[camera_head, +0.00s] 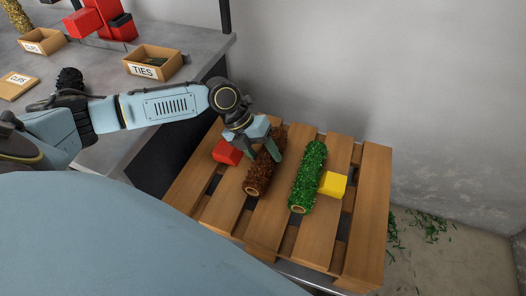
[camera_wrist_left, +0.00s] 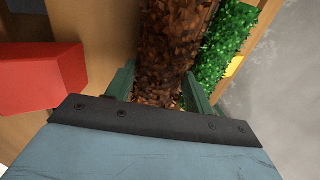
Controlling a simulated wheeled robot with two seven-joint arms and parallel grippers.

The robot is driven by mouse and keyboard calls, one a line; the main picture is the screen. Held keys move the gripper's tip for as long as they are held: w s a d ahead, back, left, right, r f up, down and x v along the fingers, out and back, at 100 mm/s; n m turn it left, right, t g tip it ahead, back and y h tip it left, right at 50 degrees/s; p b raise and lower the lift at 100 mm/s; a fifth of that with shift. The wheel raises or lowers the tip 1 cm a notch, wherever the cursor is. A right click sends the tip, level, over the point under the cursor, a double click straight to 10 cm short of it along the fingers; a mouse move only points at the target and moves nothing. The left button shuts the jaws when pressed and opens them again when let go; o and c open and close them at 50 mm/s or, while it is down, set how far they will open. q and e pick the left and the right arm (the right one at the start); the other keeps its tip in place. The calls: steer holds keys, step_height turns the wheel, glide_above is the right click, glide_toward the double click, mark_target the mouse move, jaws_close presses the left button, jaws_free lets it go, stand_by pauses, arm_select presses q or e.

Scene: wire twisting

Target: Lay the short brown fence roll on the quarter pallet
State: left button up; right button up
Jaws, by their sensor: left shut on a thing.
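The short brown fence roll (camera_head: 259,177) lies along the slats of the wooden quarter pallet (camera_head: 373,190), between a red block (camera_head: 227,152) and a green roll (camera_head: 308,177). My left gripper (camera_head: 262,150) is around the brown roll from above, its fingers on either side. In the left wrist view the brown roll (camera_wrist_left: 172,50) runs between the two green fingers (camera_wrist_left: 160,88). Whether the roll rests fully on the slats is hard to tell. My right gripper is not in view.
A yellow block (camera_head: 332,184) sits right of the green roll on the pallet. A grey bench (camera_head: 200,52) at the left holds a TIES box (camera_head: 153,63), a CLIPS box (camera_head: 42,41) and a red tool (camera_head: 92,20). A wall stands behind the pallet. Green scraps lie on the floor at right.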

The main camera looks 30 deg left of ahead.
arm_select(q)
steer(key=shift+f+b, duration=0.3)
steer(key=shift+f, duration=0.2)
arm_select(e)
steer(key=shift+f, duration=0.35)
arm_select(q)
steer(key=o, duration=1.1)
steer(key=shift+f, duration=0.1)
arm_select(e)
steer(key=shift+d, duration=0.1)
arm_select(q)
steer(key=shift+s+a+f, duration=0.1)
steer(key=shift+s+a, duration=0.05)
steer(key=shift+a, duration=0.05)
steer(key=shift+d+r+p+v, duration=0.15)
steer(key=shift+p+v, duration=0.5)
steer(key=shift+v, duration=1.6)
steer(key=shift+d+p+v, duration=0.15)
steer(key=shift+p+v, duration=0.55)
steer(key=shift+v, duration=1.6)
steer(key=shift+d+r+p+v, duration=0.15)
steer(key=shift+p+v, duration=0.5)
steer(key=shift+v, duration=1.6)
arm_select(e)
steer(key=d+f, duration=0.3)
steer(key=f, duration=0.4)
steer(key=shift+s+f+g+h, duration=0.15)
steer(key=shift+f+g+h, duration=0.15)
